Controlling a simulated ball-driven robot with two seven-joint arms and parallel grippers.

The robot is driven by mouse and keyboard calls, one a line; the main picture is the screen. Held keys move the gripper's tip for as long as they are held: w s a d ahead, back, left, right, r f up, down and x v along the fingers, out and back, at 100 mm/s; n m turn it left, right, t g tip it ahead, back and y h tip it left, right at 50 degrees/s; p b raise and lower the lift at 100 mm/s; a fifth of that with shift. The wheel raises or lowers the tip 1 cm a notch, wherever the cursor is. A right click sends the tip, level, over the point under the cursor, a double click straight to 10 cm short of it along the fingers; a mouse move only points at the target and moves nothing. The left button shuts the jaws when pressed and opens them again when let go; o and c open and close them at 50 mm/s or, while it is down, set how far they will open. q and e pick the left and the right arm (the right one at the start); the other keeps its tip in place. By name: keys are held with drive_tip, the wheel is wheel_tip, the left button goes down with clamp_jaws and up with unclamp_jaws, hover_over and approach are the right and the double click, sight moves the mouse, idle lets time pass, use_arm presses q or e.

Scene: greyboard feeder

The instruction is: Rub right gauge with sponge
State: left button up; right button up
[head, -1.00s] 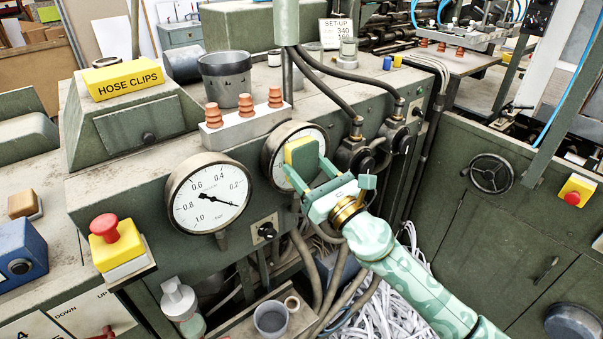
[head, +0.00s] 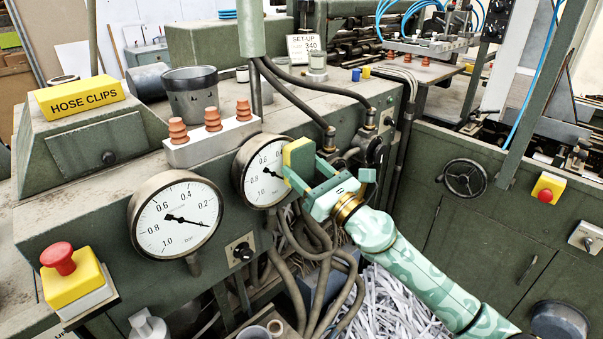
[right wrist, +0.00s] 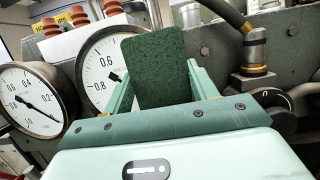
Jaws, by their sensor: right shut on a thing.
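The right gauge (head: 256,176) has a white dial in a round metal rim on the front of the green machine; the sponge hides the right part of its dial. The sponge (head: 300,158) is yellow with a dark green side, which faces the camera in the right wrist view (right wrist: 159,68). My right gripper (head: 306,178) is shut on the sponge and holds it at the dial's right side. I cannot tell if the sponge touches the glass. The right gauge also shows in the right wrist view (right wrist: 105,66). The left gripper is not in view.
The left gauge (head: 177,215) sits beside the right one. Orange insulators on a white block (head: 213,141) stand above the gauges. Hoses (head: 318,262) hang below and valves (head: 376,150) sit to the right. A red emergency button (head: 60,258) is at the lower left.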

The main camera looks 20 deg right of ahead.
drive_tip(key=a, duration=0.1)
drive_tip(key=s+a+p, duration=0.1)
drive_tip(key=a, duration=0.1)
drive_tip(key=shift+s+a+r+p, duration=0.1)
drive_tip(key=shift+s+a+p, duration=0.15)
drive_tip(key=shift+a+p, duration=0.1)
drive_tip(key=shift+s+a+p, duration=0.25)
drive_tip(key=shift+a+p, duration=0.2)
drive_tip(key=shift+a, duration=0.55)
drive_tip(key=shift+s+a+p, duration=0.3)
drive_tip(key=shift+a, duration=0.5)
drive_tip(key=shift+s+a+p, duration=0.3)
drive_tip(key=shift+a, duration=0.5)
drive_tip(key=shift+s+a, duration=0.2)
drive_tip(key=shift+a, duration=0.35)
approach(253, 178)
drive_tip(key=shift+r, duration=0.9)
